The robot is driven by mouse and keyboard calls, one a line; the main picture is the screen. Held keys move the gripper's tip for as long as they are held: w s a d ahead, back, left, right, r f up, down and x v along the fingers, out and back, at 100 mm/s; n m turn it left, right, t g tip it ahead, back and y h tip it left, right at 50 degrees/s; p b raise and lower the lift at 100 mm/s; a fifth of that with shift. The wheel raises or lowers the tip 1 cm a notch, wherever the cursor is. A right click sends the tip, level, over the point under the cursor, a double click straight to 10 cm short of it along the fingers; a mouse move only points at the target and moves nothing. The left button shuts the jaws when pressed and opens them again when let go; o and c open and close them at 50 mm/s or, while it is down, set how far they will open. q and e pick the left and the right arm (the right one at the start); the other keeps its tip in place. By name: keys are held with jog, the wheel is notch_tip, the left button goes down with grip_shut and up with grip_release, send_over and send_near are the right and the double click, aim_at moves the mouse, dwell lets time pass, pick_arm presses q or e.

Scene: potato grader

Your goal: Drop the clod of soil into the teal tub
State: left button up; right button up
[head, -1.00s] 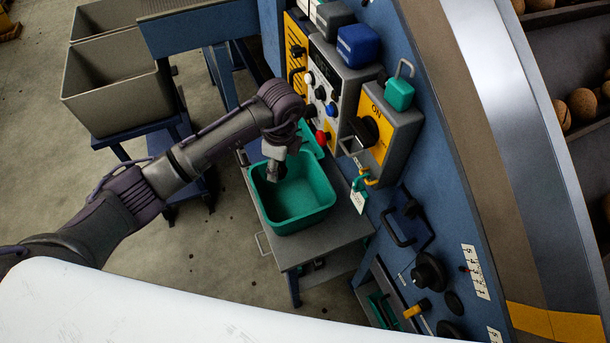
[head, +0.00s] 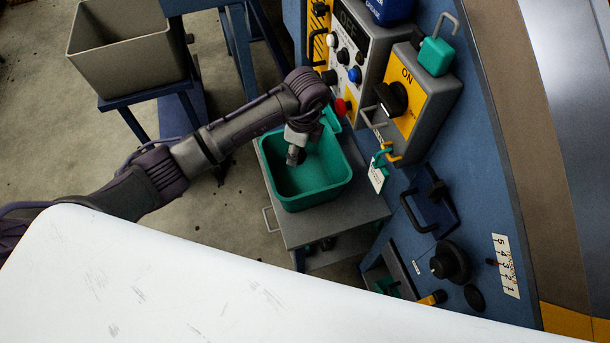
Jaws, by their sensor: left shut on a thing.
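The teal tub (head: 318,196) stands on a small grey stand, with its open top facing up and its visible floor bare. My left gripper (head: 295,157) points down over the tub's opening, near its back left part. It is shut on a small dark lump, which I take as the clod of soil; the fingers hide most of it, and its outline is hard to make out. I cannot tell how far the gripper is above the tub's floor. My right gripper is not in view.
The grey stand (head: 352,215) sits close against the blue machine panel (head: 478,150). A yellow control box (head: 405,95) and a red button (head: 340,106) are near the gripper's right. A grey bin (head: 125,58) stands at the back left. A white surface (head: 190,285) fills the front.

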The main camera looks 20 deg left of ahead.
pick_arm(q)
jog(key=o, duration=1.2)
jog(key=shift+r, duration=0.1)
jog(key=r, duration=0.4)
jog(key=d+r, duration=0.1)
jog(key=r, duration=0.6)
jog(key=shift+s+d+r, duration=0.1)
jog(key=shift+d+r, duration=0.1)
jog(key=shift+r, duration=0.2)
